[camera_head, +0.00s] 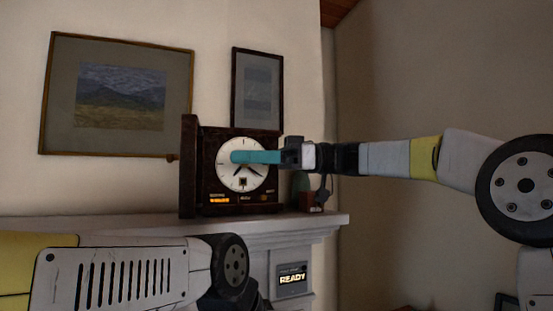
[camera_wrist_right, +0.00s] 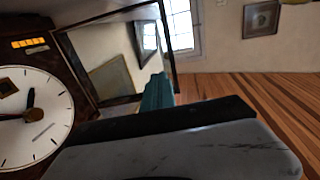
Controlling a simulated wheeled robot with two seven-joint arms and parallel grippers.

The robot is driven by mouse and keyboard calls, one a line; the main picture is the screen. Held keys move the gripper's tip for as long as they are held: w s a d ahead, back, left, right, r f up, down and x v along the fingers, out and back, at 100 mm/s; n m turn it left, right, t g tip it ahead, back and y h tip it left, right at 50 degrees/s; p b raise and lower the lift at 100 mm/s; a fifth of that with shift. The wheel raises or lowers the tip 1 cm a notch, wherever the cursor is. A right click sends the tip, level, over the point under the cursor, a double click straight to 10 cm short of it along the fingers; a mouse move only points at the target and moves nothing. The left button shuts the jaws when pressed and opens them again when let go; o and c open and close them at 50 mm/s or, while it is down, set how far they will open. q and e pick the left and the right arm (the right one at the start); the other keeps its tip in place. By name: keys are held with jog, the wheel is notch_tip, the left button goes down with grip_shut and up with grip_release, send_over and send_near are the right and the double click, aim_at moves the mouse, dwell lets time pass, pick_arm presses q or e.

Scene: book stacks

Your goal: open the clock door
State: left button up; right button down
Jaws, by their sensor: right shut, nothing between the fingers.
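The dark wooden clock (camera_head: 210,150) stands on the mantel, with its white dial (camera_head: 242,180) facing out; the dial also shows at the left of the right wrist view (camera_wrist_right: 30,130). The clock door (camera_head: 188,165) stands swung out at the clock's left side, seen nearly edge-on. In the right wrist view its dark frame (camera_wrist_right: 88,68) surrounds a pane showing the room. My right gripper (camera_head: 236,157) has its teal fingers shut and empty, in front of the dial. A teal finger shows against the door in the wrist view. My left gripper's fingers are out of sight.
The mantel shelf (camera_head: 130,226) runs under the clock. A small reddish object (camera_head: 311,200) stands on it right of the clock. Two framed pictures (camera_head: 118,97) (camera_head: 257,88) hang behind. A panel reading READY (camera_head: 292,279) is below the shelf. My left forearm is low at left.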

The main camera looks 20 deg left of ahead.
aim_at(177, 157)
jog(key=x, duration=0.8)
jog(key=shift+a, duration=0.25)
jog(key=shift+s, duration=0.15)
jog(key=a, duration=0.1)
jog(key=s+a+m+t, duration=0.1)
jog(key=a, duration=0.1)
jog(key=s+a+t+y, duration=0.1)
jog(key=shift+a+m, duration=0.25)
jog(key=shift+m, duration=0.05)
jog(key=shift+w+d, duration=0.1)
jog(key=shift+d, duration=0.1)
